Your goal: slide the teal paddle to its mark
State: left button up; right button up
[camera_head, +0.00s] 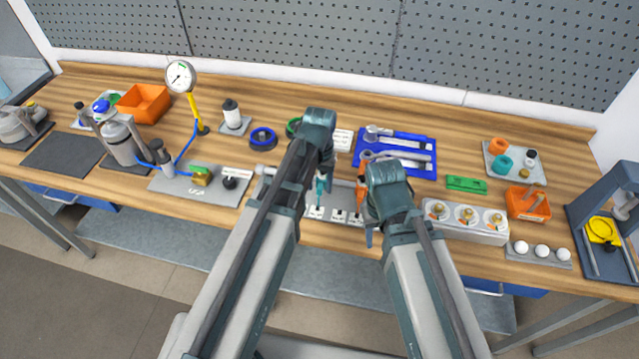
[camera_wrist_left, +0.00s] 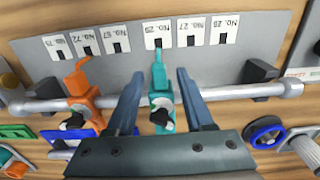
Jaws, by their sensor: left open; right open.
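The teal paddle (camera_wrist_left: 160,95) hangs on a silver rod (camera_wrist_left: 225,91) in the left wrist view, with a black knob on its clamp. The orange paddle (camera_wrist_left: 80,90) is on the same rod, to the left in the wrist view. My right gripper (camera_head: 369,238) is open, in front of the grey plate.
Label plates (camera_wrist_left: 157,35) stand in a row, several with numbers and dark slots. A blue tray of wrenches (camera_head: 408,168) and a block with brass knobs (camera_head: 465,218) lie to the right. A valve stand (camera_head: 205,188) is left. My arms hide part of the rod fixture.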

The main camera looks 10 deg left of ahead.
pick_arm(q)
notch_tip(320, 180, up, 14)
jog(key=p, duration=1.4)
jog(key=shift+f, duration=0.2)
jog(key=s+d+f+m+y+b, duration=0.1)
jog(key=s+d+f+m+b, duration=0.2)
jog(key=s+f+b, duration=0.9)
jog(key=shift+s+d+f+b, duration=0.2)
jog(key=shift+s+d+b, duration=0.25)
jog(key=shift+s+d, duration=0.7)
jog(key=shift+w+d, duration=0.1)
jog(key=shift+w, duration=0.05)
jog(key=shift+c, duration=0.3)
